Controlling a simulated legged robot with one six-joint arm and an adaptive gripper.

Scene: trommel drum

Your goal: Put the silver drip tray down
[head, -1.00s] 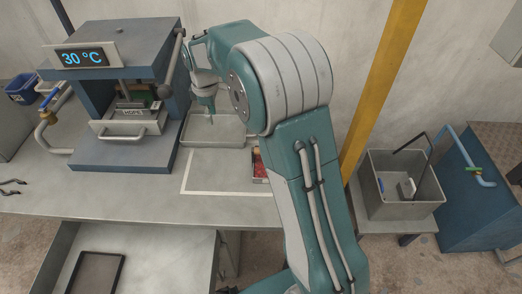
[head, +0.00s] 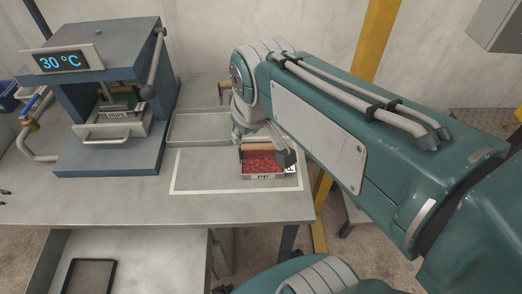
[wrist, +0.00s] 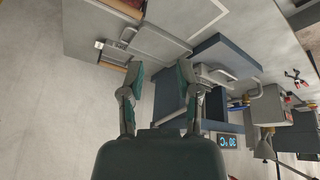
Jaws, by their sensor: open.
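In the wrist view a flat grey tray-like shape (wrist: 160,43) shows beyond my fingers. My gripper (wrist: 160,73) is open, with its two fingers apart and nothing between them.
A box of red pieces labelled PP (head: 262,164) stands inside the white outline (head: 205,190). A blue press (head: 105,160) reading 30 °C, with an HDPE box (head: 112,130) in it, stands at left. The table is bare inside the outline's left half.

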